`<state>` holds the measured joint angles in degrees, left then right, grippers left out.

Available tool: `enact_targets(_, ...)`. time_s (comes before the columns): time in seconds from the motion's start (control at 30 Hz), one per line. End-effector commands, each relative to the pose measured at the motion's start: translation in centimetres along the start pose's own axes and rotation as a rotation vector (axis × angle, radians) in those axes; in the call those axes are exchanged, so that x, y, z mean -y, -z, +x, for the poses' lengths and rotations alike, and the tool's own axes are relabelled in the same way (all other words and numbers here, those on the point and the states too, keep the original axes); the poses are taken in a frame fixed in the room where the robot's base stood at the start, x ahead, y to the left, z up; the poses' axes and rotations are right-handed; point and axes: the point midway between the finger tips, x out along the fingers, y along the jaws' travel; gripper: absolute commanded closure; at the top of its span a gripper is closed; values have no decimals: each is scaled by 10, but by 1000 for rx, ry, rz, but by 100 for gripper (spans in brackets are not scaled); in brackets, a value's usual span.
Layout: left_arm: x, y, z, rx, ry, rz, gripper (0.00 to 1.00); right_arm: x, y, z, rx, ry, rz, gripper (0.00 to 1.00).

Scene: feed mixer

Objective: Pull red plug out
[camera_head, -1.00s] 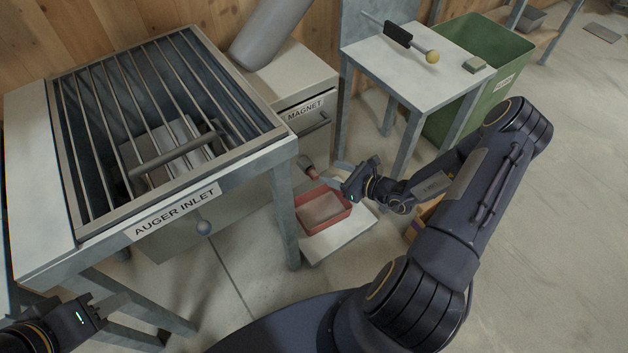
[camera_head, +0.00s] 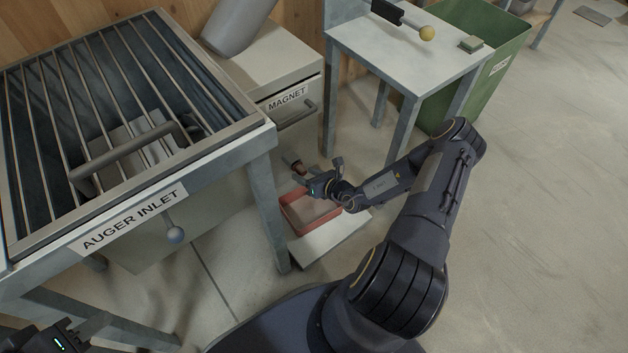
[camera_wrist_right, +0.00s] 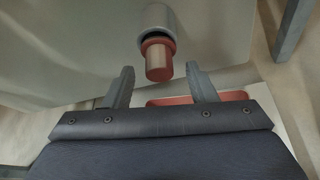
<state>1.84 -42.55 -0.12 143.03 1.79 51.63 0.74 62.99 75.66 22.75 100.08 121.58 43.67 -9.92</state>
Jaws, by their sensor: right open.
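The red plug (camera_wrist_right: 158,60) sits in the end of a grey pipe (camera_wrist_right: 157,20) in the right wrist view. In the head view the plug (camera_head: 300,170) is small, just left of my right gripper (camera_head: 318,177). My right gripper also shows in the right wrist view (camera_wrist_right: 161,88), open, with the plug just beyond the fingertips and roughly centred between them. Nothing is between the fingers. My left gripper (camera_head: 80,330) is at the bottom left edge, partly cut off; its jaw state is unclear.
A red tray (camera_head: 290,217) rests on a pale slab (camera_head: 325,240) below the right gripper. The auger inlet table (camera_head: 235,150) with its grate stands left. The magnet box (camera_head: 290,70) is behind. A small table (camera_head: 385,55) and green bin (camera_head: 500,60) stand at the back right.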

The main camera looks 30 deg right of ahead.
Motion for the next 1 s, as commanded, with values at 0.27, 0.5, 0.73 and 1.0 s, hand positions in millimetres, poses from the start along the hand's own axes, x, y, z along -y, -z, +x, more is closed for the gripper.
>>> enact_targets(0.27,0,-1,1,0,0,0,64,0,-1,4,0,-1,-1,49)
enact_targets(0.5,0,-1,1,0,0,0,64,0,-1,4,0,-1,-1,72)
enact_targets(0.73,0,-1,1,0,0,0,64,0,0,4,0,-1,-1,78)
enact_targets(1.0,0,0,1,0,0,0,64,0,-1,4,0,-1,-1,100)
